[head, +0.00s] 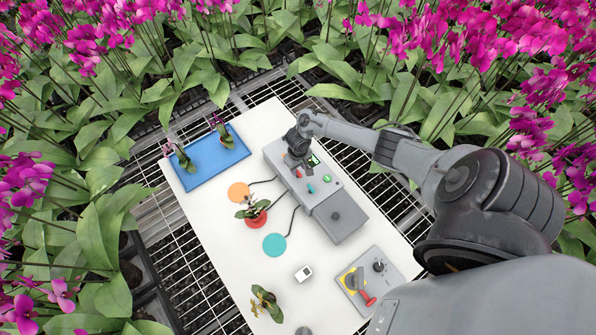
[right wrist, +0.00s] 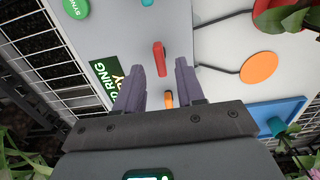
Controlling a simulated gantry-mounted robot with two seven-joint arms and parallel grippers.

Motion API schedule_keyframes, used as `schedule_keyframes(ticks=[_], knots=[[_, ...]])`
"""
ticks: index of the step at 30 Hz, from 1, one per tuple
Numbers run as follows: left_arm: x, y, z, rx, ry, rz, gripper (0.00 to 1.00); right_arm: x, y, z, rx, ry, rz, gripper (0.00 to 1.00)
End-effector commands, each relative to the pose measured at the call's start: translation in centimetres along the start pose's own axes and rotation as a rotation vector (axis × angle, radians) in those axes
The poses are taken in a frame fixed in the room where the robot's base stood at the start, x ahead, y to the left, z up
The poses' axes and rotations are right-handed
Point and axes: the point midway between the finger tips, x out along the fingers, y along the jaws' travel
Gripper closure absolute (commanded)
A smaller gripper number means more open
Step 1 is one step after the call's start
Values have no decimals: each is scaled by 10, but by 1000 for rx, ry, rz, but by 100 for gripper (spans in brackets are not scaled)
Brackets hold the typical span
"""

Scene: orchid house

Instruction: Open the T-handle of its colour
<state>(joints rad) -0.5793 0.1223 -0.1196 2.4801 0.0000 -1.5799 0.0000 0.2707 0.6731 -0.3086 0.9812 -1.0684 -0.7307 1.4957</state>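A grey box (head: 335,213) on the white table carries a row of small coloured handles. The red handle (right wrist: 159,60) lies between my right fingertips in the right wrist picture; I cannot tell whether they reach down around it. The orange handle (right wrist: 168,99) shows closer to the palm and is hidden in the head view. The teal handle (head: 311,188) is at the row's other end. My right gripper (right wrist: 160,65) is open and empty, over the box. A potted orchid stands on a red disc (head: 256,222); an orange disc (head: 238,191) and teal disc (head: 274,244) are bare.
Dark lines run from the box towards the discs. A green button (head: 327,178) and green label (right wrist: 103,75) are on the box. A blue tray (head: 205,172) holds two orchids. A grey panel (head: 383,287) has a red lever. Another orchid (head: 266,302) and white device (head: 303,273) stand nearer.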

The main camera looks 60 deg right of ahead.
Motion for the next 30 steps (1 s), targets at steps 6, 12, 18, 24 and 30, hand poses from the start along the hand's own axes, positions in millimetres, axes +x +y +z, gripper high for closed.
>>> schedule_keyframes(ticks=[6, 12, 18, 24, 30], knots=[[7, 2, 2, -8, 1, 7, 61, 22, 0, -1, 2, 1, -1, 62], [8, 3, 2, -8, 0, 7, 61, 26, 0, 0, 0, 1, 0, 62], [7, 2, 2, -5, 0, 5, 61, 26, 0, 0, 0, 1, 0, 62], [8, 0, 3, 2, -1, 0, 61, 26, 0, 0, 0, 1, 0, 91], [8, 0, 3, 5, -2, -3, 61, 26, 0, 0, 0, 1, 0, 100]])
